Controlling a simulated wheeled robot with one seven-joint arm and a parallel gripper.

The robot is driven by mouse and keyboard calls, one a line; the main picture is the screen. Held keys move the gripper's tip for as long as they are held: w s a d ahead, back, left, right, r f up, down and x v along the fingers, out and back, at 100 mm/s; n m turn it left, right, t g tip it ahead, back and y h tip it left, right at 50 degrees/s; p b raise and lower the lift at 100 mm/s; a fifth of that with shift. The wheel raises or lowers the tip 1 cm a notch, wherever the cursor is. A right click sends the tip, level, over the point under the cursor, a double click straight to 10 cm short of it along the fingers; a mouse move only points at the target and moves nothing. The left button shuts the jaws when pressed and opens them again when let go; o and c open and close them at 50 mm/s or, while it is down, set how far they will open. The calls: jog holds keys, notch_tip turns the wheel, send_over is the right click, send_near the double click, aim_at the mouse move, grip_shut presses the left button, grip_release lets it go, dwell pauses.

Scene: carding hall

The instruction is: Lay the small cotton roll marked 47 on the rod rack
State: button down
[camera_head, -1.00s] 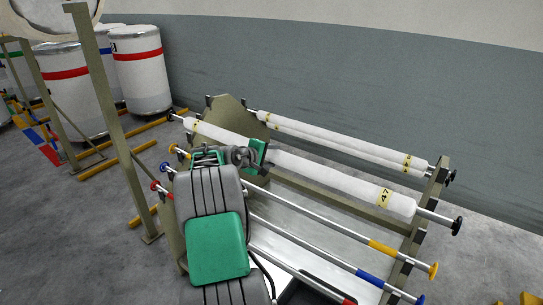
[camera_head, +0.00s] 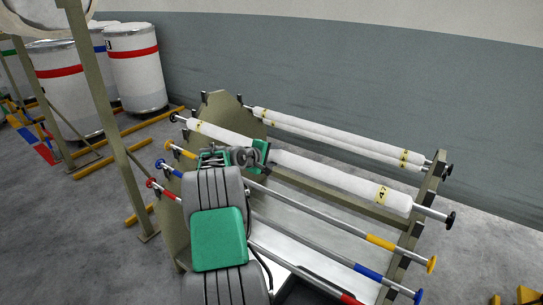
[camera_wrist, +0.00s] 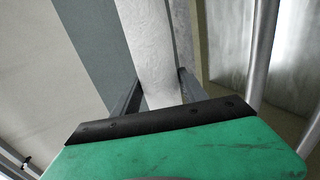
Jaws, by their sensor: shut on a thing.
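The white cotton roll marked 47 (camera_head: 340,180) is a long cylinder on a rod with black end knobs, with yellow labels near both ends. My gripper (camera_head: 266,153) is shut on it around the middle. In the wrist view the roll (camera_wrist: 147,45) runs between my two dark fingers (camera_wrist: 157,92). The roll lies along the rod rack (camera_head: 412,220), just in front of the rolls at the back. Whether its rod ends touch the rack's holders, I cannot tell. The rack has olive end frames and lower rods with yellow, blue and red ends.
Other white rolls (camera_head: 335,140) lie on the rack's rear top. White drums with coloured bands (camera_head: 135,75) stand at the back left. An olive post (camera_head: 110,130) rises left of the rack. Yellow floor rails (camera_head: 115,160) lie near it. A grey wall closes the back.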

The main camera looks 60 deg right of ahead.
jog(key=shift+b+x, duration=0.35)
jog(key=shift+x, duration=0.65)
jog(key=shift+w+a+f+b, duration=0.1)
jog(key=shift+f+b, duration=1)
jog(key=shift+f, duration=1)
jog(key=c, duration=0.8)
grip_release()
jog(key=shift+o, duration=1.4)
jog(key=shift+f, duration=0.1)
jog(key=shift+o, duration=0.6)
jog(key=shift+a+f, duration=0.15)
jog(key=shift+f, duration=0.2)
jog(key=o, duration=0.4)
jog(key=shift+r, duration=0.15)
